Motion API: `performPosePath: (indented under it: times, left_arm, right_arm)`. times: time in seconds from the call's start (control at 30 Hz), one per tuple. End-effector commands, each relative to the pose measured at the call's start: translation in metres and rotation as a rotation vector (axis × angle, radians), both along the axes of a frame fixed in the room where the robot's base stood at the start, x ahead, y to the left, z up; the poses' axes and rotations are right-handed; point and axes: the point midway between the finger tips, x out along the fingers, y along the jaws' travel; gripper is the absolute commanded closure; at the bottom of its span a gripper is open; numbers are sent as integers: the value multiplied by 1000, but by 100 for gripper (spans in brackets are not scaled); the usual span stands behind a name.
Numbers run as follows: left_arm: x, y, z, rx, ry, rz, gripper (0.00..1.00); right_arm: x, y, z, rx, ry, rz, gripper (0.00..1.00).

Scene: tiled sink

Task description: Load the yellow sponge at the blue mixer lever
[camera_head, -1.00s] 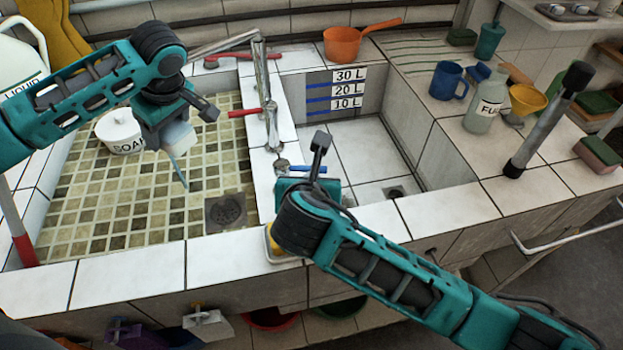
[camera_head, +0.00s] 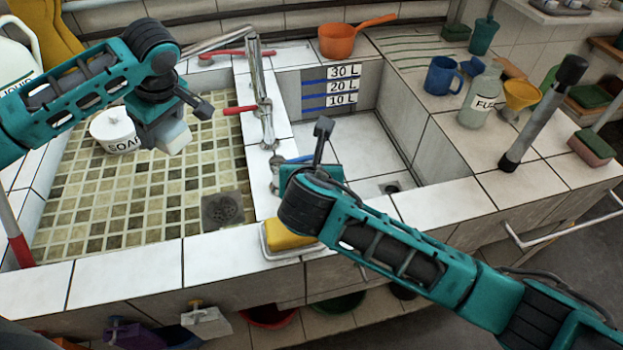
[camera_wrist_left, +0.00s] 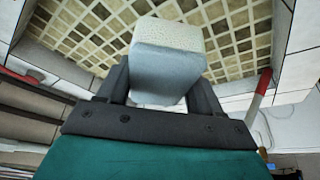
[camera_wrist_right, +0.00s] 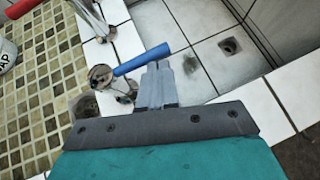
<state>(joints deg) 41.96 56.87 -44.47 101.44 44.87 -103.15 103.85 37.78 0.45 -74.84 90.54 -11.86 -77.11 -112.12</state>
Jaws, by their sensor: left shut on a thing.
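The yellow sponge (camera_head: 288,234) lies in a small white tray on the front ledge of the sink, partly covered by my right arm. The blue mixer lever (camera_wrist_right: 142,58) sticks out from the metal mixer in the right wrist view; it also shows in the head view (camera_head: 298,159). My right gripper (camera_wrist_right: 161,72) has its fingers together beside the lever's end, with nothing seen between them. My left gripper (camera_head: 170,128) is shut on a pale grey-white block (camera_wrist_left: 168,62) and holds it above the left tiled basin.
A white soap pot (camera_head: 112,128) stands at the left basin. A tap with red levers (camera_head: 265,105) rises between the basins. An orange pan (camera_head: 342,40), blue mug (camera_head: 441,76), bottle (camera_head: 482,98) and yellow funnel (camera_head: 520,94) stand behind and right. The right basin is empty.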

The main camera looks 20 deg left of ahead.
Motion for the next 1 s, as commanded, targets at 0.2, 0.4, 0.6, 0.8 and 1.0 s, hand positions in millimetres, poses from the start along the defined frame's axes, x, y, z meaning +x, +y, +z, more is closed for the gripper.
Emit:
performPosePath:
  times: [0.2, 0.4, 0.6, 0.8, 1.0]
  left_arm:
    - [0, 0, 0, 0, 0, 0, 59]
    - [0, 0, 0, 0, 0, 0, 59]
    - [0, 0, 0, 0, 0, 0, 59]
    - [0, 0, 0, 0, 0, 0, 59]
    - [0, 0, 0, 0, 0, 0, 59]
  right_arm:
    - [-21, -12, -5, -1, 2, 1, 100]
    - [-51, -28, 7, 2, -2, 2, 100]
    - [-78, -43, 30, 2, -1, 2, 100]
    - [-98, -53, 46, 1, 0, 2, 100]
    - [-105, -58, 52, -1, 1, 1, 100]
